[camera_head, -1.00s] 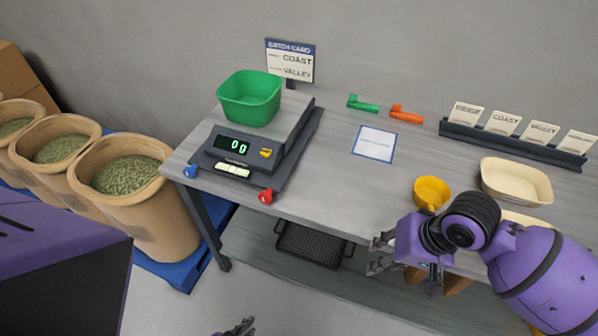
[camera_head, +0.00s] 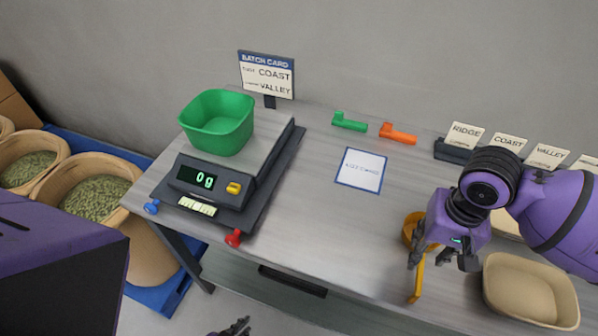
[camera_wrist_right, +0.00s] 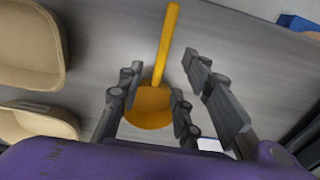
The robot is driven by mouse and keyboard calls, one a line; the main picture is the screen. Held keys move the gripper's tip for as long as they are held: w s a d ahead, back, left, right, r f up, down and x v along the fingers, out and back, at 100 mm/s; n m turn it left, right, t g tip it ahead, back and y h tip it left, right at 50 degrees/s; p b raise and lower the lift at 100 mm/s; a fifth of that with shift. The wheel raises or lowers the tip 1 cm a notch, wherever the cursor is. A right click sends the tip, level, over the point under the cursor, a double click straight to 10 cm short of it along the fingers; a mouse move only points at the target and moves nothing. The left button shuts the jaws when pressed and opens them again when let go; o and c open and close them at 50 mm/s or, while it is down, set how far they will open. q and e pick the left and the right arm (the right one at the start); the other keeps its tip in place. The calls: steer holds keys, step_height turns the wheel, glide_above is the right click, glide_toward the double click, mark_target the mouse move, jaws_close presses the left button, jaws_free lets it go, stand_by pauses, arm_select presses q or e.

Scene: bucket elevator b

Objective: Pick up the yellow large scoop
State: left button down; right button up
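The yellow large scoop lies on the grey table, its handle (camera_head: 417,281) toward the table's front edge and its bowl partly hidden behind my right gripper (camera_head: 443,263). In the right wrist view the scoop's bowl (camera_wrist_right: 152,106) and handle lie between the spread fingers of my right gripper (camera_wrist_right: 165,95). The fingers are open on both sides of the scoop. I cannot tell how high they are above the table. Only dark fingertips of my left gripper (camera_head: 232,329) show at the bottom edge of the head view.
A scale (camera_head: 215,193) reading 0 g bears a green bin (camera_head: 217,122) on the left. A cream tray (camera_head: 529,290) stands right of the scoop. A white card (camera_head: 361,170), a green clip (camera_head: 349,122) and an orange clip (camera_head: 398,134) lie farther back.

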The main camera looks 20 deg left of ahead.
mark_target(423, 261)
step_height(423, 261, down, 5)
steer(key=shift+w+f, duration=0.1)
jaws_close()
stand_by(0.3)
